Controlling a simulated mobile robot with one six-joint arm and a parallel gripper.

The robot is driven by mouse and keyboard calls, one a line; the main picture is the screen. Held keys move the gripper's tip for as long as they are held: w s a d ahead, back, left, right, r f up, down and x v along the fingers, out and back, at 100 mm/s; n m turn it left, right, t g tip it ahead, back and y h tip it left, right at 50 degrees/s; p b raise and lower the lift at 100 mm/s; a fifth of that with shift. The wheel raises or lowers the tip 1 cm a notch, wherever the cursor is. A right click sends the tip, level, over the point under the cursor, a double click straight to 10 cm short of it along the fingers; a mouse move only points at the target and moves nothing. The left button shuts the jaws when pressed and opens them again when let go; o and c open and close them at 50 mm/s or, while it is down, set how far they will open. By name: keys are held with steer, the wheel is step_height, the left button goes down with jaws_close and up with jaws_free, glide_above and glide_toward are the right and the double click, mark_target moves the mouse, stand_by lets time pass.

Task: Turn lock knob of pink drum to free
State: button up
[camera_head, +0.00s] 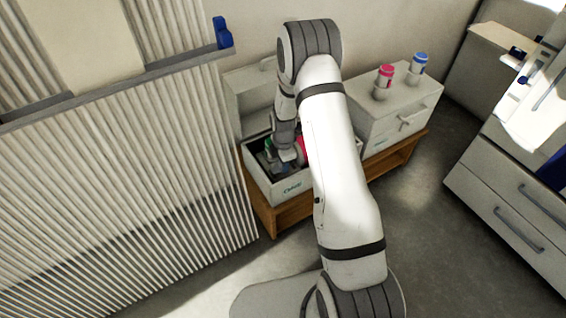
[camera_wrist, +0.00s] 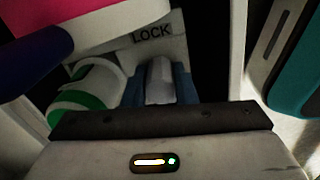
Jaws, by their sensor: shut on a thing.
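The pink drum (camera_wrist: 85,20) fills the upper left of the wrist view. In the head view a pink part of it (camera_head: 301,149) shows in the open white box, mostly behind my arm. A pale plate marked LOCK (camera_wrist: 152,33) lies below and right of the drum. The grey lock knob (camera_wrist: 159,76) stands just under that word. My gripper (camera_wrist: 159,90) has its blue fingertips on both sides of the knob and is shut on it. The knob's lower end is hidden by my gripper's body.
A white and green rounded part (camera_wrist: 88,90) sits close left of my fingers. A teal-edged thing (camera_wrist: 297,70) is at the right. The white box (camera_head: 283,192) stands on a wooden bench (camera_head: 262,208). Pink (camera_head: 384,76) and blue (camera_head: 418,64) capped bottles stand on the white cabinet (camera_head: 385,120).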

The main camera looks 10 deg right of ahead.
stand_by(0.4)
steer(key=o, duration=1)
steer(key=shift+r, duration=0.1)
step_height(320, 180, up, 8)
steer(key=shift+f+p, duration=0.2)
steer(key=shift+p, duration=1)
